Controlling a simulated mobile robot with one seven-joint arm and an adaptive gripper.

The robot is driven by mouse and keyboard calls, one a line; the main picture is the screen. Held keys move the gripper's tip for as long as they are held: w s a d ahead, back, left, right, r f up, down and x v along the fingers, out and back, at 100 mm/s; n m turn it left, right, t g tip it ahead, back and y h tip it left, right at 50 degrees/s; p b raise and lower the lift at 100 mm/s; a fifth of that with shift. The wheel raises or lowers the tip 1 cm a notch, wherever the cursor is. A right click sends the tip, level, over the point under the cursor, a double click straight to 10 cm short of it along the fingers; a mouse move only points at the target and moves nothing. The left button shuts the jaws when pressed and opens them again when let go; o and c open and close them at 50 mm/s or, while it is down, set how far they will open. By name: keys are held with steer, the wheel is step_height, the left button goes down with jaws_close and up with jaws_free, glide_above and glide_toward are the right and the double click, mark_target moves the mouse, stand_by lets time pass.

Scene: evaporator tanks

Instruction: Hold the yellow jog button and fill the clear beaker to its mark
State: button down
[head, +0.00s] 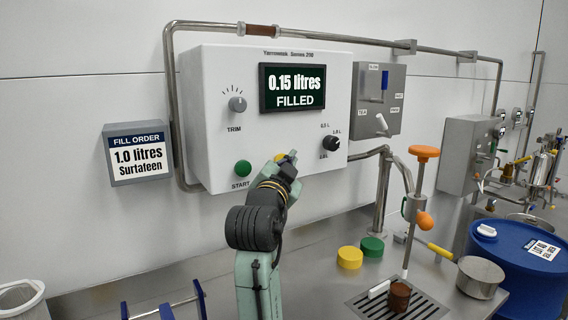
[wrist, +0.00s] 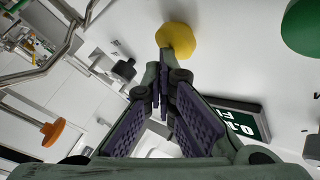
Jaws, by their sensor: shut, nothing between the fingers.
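The yellow jog button (wrist: 176,38) shows right in front of my gripper (wrist: 166,70) in the wrist view. My fingers are together and empty, their tips at the button's near edge; contact cannot be told for certain. In the head view my gripper (head: 284,162) is up against the white control panel (head: 225,85) and mostly covers the button. The display (head: 293,88) reads 0.15 litres FILLED. A small vessel with brown contents (head: 399,296) stands on the drain grate below the filling spout; its clear wall and mark cannot be made out.
The green START button (head: 243,167) and black selector knob (head: 330,144) flank my gripper. Yellow (head: 350,257) and green (head: 372,246) caps, a saucepan (head: 480,277) and a blue drum (head: 520,260) are to the right.

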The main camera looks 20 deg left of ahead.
steer(key=shift+s+d, duration=0.45)
steer(key=shift+d, duration=0.15)
steer(key=shift+s+d, duration=0.8)
steer(key=shift+d, duration=0.2)
steer(key=shift+s+d, duration=0.75)
steer(key=shift+d, duration=0.25)
